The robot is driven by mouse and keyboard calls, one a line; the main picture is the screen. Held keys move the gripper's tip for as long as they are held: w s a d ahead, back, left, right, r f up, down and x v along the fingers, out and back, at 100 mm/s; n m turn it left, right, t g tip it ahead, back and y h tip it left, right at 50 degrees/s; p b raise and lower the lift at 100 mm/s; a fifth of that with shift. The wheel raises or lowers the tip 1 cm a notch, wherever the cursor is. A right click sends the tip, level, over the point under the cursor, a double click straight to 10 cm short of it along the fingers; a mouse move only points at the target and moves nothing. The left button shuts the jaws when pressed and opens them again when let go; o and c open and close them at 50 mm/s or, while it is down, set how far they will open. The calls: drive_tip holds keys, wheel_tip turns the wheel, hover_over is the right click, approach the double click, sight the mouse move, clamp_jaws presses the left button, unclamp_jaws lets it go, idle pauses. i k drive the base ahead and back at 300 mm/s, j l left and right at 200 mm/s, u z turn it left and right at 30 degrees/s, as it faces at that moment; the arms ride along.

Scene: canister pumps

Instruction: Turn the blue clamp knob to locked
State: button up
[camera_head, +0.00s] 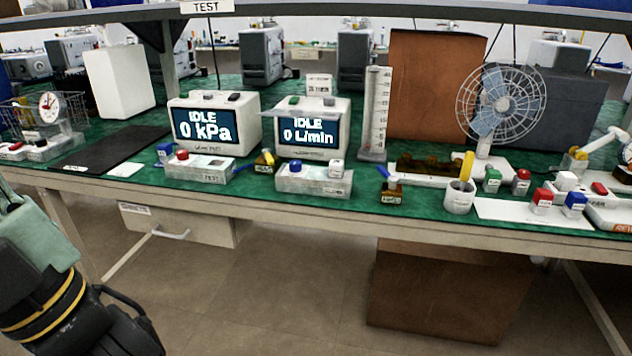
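Several blue parts show on the bench, and the labels are too small to tell which is the clamp knob. A round blue knob (295,166) sits on top of a pale block (314,181) in front of the right-hand display. My gripper (128,325) is partly in view at the bottom left, black, below and in front of the bench and far from these parts. Its fingertips are not clear.
The green bench (350,205) has a raised shelf above. Two displays (205,125) (312,128) read IDLE. A red-knobbed block (200,168), a measuring cylinder (375,115), a white cup (459,197) and a wire fan (500,105) stand nearby. A brown box (450,290) is under the bench. The floor in front is clear.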

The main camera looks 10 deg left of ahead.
sight(295, 165)
drive_tip(key=i+l+u, duration=0.15)
drive_tip(key=i, duration=0.2)
drive_tip(key=i+l+u, duration=0.6)
drive_tip(key=u, duration=0.15)
drive_tip(key=i+l+z, duration=0.25)
drive_tip(key=i+l, duration=0.1)
drive_tip(key=l, duration=0.05)
